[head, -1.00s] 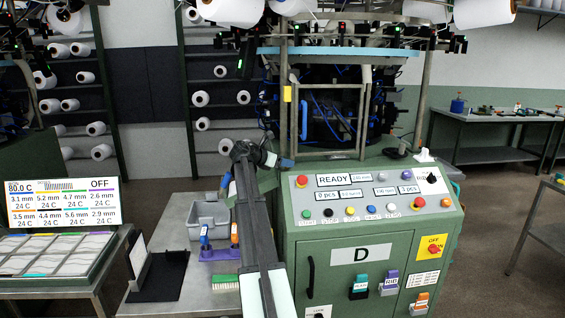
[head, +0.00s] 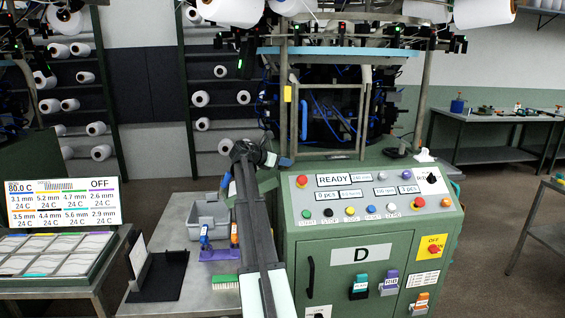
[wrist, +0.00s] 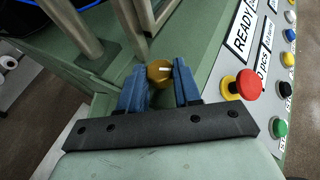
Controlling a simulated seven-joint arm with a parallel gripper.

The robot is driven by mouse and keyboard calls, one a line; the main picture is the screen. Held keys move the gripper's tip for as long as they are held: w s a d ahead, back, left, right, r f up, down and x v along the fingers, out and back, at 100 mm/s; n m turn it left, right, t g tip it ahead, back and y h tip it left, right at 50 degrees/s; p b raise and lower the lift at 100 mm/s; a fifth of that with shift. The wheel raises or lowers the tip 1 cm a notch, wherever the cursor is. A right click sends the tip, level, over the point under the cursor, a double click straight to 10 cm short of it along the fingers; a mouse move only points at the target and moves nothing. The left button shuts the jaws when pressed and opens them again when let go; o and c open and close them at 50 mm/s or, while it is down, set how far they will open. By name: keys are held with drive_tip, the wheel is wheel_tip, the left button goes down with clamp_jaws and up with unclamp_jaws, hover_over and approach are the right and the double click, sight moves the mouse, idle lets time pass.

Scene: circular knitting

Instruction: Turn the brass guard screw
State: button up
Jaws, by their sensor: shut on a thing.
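The brass guard screw (wrist: 158,75) shows in the wrist view as a round brass head with a short pale mark on it. It sits on the green machine top. My gripper (wrist: 159,82) has its two blue fingers on either side of the screw head and is shut on it. In the head view my gripper (head: 283,162) is at the left corner of the machine top, beside the control panel. The screw head cannot be made out clearly there.
A red mushroom button (wrist: 241,84) on a yellow base is close to the right of my fingers. The guard frame (head: 303,115) rises behind my gripper. The control panel (head: 370,200) reads READY. A grey bin (head: 205,213) stands on the side table at left.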

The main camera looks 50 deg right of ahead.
drive_tip(key=shift+w, duration=0.1)
drive_tip(key=m+g, duration=0.1)
drive_tip(key=m+g+y, duration=0.1)
drive_tip(key=m+g, duration=0.1)
drive_tip(key=w+m+g, duration=0.1)
drive_tip(key=shift+d+g+y, duration=0.35)
drive_tip(key=shift+g+y, duration=0.05)
drive_tip(key=m+g+y, duration=0.2)
drive_tip(key=m, duration=0.1)
drive_tip(key=shift+w+d, duration=0.15)
drive_tip(key=shift+m+g+y, duration=0.9)
drive_tip(key=shift+m+y, duration=0.1)
drive_tip(key=o, duration=1)
drive_tip(key=shift+o, duration=0.2)
wheel_tip(320, 180, up, 10)
